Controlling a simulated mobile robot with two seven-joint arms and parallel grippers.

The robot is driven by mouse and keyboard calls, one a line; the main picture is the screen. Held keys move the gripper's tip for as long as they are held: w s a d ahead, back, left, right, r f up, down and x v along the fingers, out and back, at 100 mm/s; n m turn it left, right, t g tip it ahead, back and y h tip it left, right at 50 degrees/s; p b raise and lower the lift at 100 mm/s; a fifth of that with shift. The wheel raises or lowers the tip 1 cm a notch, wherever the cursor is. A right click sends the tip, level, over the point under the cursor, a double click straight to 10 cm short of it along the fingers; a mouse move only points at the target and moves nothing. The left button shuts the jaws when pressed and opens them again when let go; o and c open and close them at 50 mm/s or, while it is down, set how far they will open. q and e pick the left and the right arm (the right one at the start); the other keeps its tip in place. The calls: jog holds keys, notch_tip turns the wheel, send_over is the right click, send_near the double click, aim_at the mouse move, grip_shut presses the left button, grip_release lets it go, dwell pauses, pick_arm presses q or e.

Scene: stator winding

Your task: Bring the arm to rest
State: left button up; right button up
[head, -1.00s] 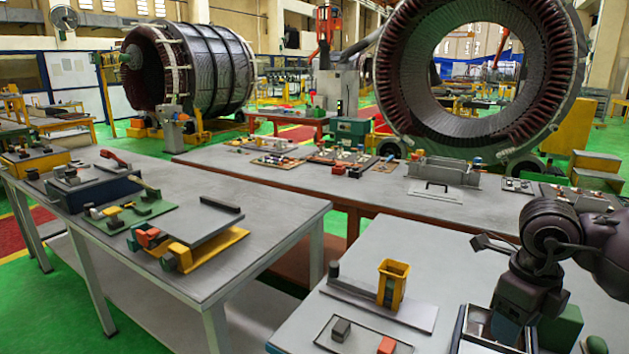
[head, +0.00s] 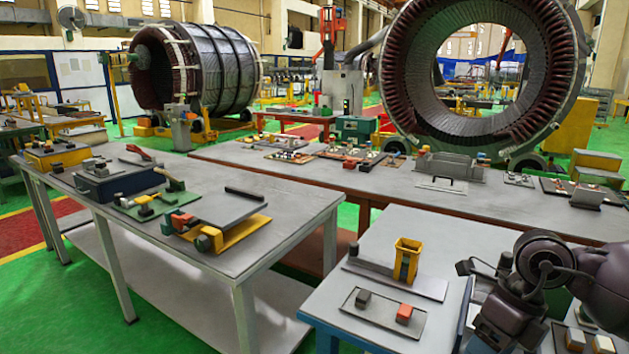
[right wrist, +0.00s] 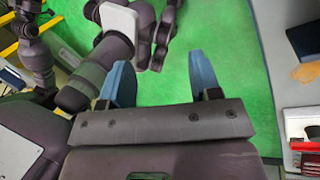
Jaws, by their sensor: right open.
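My right arm (head: 540,265) is dark and bent, over the near right table in the head view. Its fingers cannot be made out there. In the right wrist view my right gripper (right wrist: 159,62) has two blue fingers spread wide apart, with nothing between them that they hold. Green floor shows beyond the fingers, along with dark arm links of mine at the upper left. A table edge (right wrist: 265,75) runs down the right side of that view, apart from the fingers. My left gripper is in neither view.
The near right table (head: 335,318) holds a yellow holder (head: 407,260) and a tray (head: 375,318) with a grey block and a red block. The left table (head: 290,215) carries fixtures and tools. A large stator ring (head: 400,85) stands behind. Green floor lies open between the tables.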

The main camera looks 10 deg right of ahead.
jog(key=a+f+m+t+y, duration=0.3)
jog(key=a+m+t+y, duration=0.5)
jog(key=a+m+y, duration=0.5)
jog(key=d+f+m+t+h, duration=0.7)
jog(key=f+m+t+h, duration=0.3)
jog(key=m, duration=0.5)
jog(key=s+f+m+g+h, duration=0.3)
jog(key=s+f+m, duration=0.2)
jog(key=f, duration=0.3)
jog(key=s+d+f+m+g+h, duration=0.1)
jog(key=s+f+m+g+h, duration=0.2)
jog(key=s+f+m, duration=0.3)
notch_tip(320, 180, down, 2)
jog(key=shift+s+d+h, duration=0.2)
jog(key=shift+d+h, duration=0.05)
jog(key=shift+h, duration=0.25)
